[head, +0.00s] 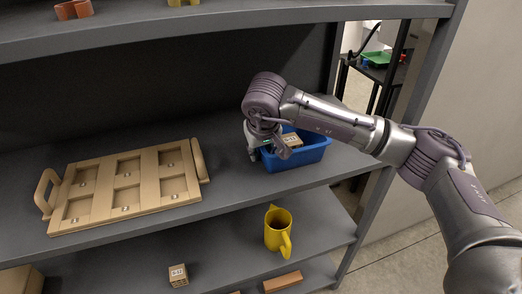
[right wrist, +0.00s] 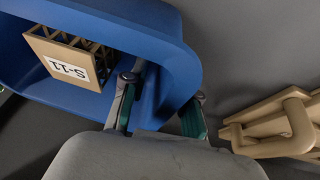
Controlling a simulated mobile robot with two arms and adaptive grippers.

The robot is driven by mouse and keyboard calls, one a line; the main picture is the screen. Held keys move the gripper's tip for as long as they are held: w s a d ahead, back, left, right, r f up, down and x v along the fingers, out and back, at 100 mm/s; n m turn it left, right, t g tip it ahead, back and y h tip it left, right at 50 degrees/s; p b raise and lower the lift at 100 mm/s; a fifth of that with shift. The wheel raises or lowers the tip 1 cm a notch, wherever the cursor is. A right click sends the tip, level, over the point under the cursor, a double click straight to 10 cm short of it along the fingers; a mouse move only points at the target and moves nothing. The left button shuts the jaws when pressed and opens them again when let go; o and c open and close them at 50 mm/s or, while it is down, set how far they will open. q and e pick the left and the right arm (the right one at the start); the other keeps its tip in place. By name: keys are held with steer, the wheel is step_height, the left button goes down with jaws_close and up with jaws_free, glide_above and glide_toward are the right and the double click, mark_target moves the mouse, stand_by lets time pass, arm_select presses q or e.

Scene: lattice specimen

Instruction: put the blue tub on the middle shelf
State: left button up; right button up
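The blue tub (head: 297,158) stands at the right end of the shelf board (head: 235,185) that also bears the wooden tray. A tan lattice block (head: 291,140) labelled S-11 is inside it; the block also shows in the right wrist view (right wrist: 70,58). My right gripper (head: 267,148) is at the tub's left side. In the right wrist view, its two fingers (right wrist: 160,108) stand apart on either side of the tub's wall (right wrist: 181,72), with gaps showing, so it looks open. My left gripper is out of view.
A wooden tray (head: 98,205) with handles and several empty pockets lies left of the tub. A yellow mug (head: 278,232) and a small labelled block (head: 178,275) stand on the board below. The upper board (head: 200,25) overhangs. A post (head: 417,90) stands on the right.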

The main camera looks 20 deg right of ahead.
steer(key=shift+r, duration=0.1)
steer(key=shift+r, duration=0.2)
steer(key=v, duration=0.7)
steer(key=shift+s, duration=0.2)
